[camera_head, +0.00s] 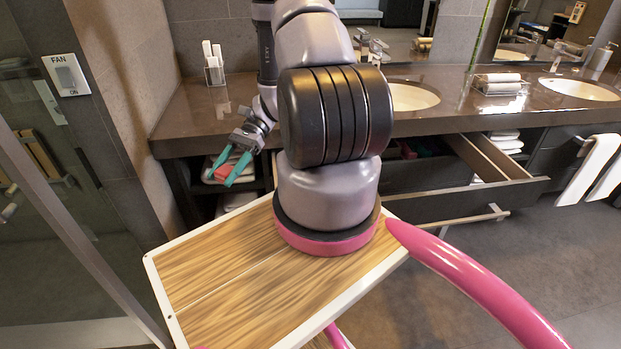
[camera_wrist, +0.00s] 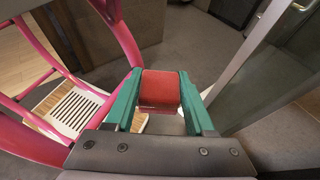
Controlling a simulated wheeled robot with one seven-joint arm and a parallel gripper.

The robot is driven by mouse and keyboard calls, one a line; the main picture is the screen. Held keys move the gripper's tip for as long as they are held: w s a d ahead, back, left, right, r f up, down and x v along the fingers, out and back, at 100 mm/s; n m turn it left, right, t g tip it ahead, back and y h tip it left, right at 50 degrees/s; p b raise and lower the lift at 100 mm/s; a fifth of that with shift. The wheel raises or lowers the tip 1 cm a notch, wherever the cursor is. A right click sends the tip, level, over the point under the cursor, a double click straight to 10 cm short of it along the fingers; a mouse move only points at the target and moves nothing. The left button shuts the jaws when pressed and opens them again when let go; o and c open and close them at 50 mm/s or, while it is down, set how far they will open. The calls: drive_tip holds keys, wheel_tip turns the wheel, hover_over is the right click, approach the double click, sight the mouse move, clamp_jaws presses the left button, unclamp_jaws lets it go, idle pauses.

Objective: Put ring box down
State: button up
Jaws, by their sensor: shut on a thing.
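The red ring box (camera_wrist: 160,91) is held between the two green fingers of my gripper (camera_wrist: 160,103) in the wrist view. In the head view my gripper (camera_head: 233,164) hangs left of my arm, in front of the vanity and below the counter top level. The ring box (camera_head: 224,170) shows there as a small red patch between the green fingers. In the wrist view the box is in the air, with floor and my own base beyond it.
The dark vanity counter (camera_head: 440,100) has two basins, a toothbrush holder (camera_head: 214,68) and a towel tray (camera_head: 499,84). An open drawer (camera_head: 490,165) juts out at right. A shelf with folded towels (camera_head: 228,201) lies below my gripper. A glass panel (camera_wrist: 255,65) stands near it.

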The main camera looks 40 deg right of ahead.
drive_tip(key=s+d+f+n+g+h, duration=0.1)
drive_tip(key=s+d+n+g+h, duration=0.1)
drive_tip(key=s+d+n+h, duration=0.2)
drive_tip(key=s+d+f+n+g+h, duration=0.2)
drive_tip(key=s+d+n+g+h, duration=0.1)
drive_tip(key=d, duration=0.7)
drive_tip(key=s+d+f+n+g+h, duration=0.2)
drive_tip(key=s+d+n+g+h, duration=0.1)
drive_tip(key=s+d+n+h, duration=0.3)
drive_tip(key=shift+s+d+f+n+h, duration=0.1)
drive_tip(key=shift+d+n+h, duration=0.3)
drive_tip(key=shift+n+h, duration=0.5)
drive_tip(key=w+d+f+n+t+h, duration=0.3)
drive_tip(key=d+n+h, duration=0.2)
drive_tip(key=d, duration=0.2)
drive_tip(key=w+d+f+n+t+h, duration=0.3)
drive_tip(key=d+n+h, duration=0.1)
drive_tip(key=d+n, duration=0.25)
drive_tip(key=shift+m+t+h, duration=0.25)
drive_tip(key=shift+t+h, duration=0.05)
drive_tip(key=f, duration=0.5)
drive_tip(key=shift+w+d+f, duration=0.1)
drive_tip(key=shift+d+f, duration=0.1)
drive_tip(key=shift+d, duration=0.05)
drive_tip(key=shift+f, duration=2.25)
drive_tip(key=shift+f, duration=0.2)
